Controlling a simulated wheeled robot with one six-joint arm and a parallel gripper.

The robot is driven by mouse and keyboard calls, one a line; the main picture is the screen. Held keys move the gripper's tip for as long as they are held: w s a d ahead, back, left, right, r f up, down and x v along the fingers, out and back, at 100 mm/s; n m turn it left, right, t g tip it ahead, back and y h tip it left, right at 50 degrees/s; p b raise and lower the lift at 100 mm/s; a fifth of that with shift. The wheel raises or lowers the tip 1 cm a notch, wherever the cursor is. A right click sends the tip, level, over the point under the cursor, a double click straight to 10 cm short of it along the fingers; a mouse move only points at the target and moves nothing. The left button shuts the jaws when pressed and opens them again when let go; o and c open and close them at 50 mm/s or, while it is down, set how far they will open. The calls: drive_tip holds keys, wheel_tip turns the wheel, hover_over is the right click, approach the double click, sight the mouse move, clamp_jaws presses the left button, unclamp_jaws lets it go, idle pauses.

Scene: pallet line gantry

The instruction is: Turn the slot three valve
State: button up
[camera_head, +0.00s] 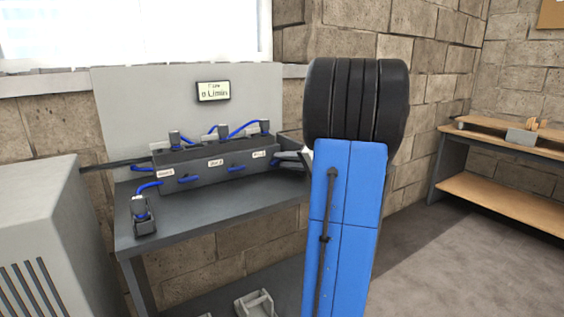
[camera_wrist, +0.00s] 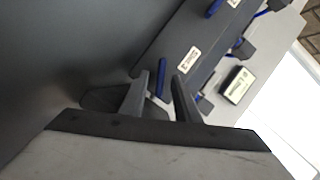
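The dark valve block (camera_head: 205,178) stands on the bench with three white labels and blue handles along its front. The rightmost label (camera_head: 259,154) is beside my gripper (camera_head: 289,159), which is partly hidden by my arm. In the wrist view my gripper (camera_wrist: 163,88) is open, its two dark fingers on either side of a blue valve handle (camera_wrist: 162,77). Gaps show between the handle and both fingers. The label nearest this handle (camera_wrist: 189,60) seems to read slot three. Another blue handle (camera_wrist: 215,8) is at the top.
The dark bench (camera_head: 215,205) carries a small device (camera_head: 143,215) at its left. Blue hoses run over the block, below a small sign (camera_head: 213,91) on a grey panel. A grey cabinet (camera_head: 40,230) stands at left, and a wooden shelf bench (camera_head: 500,190) at right.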

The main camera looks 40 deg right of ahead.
drive_tip(key=v, duration=1.6)
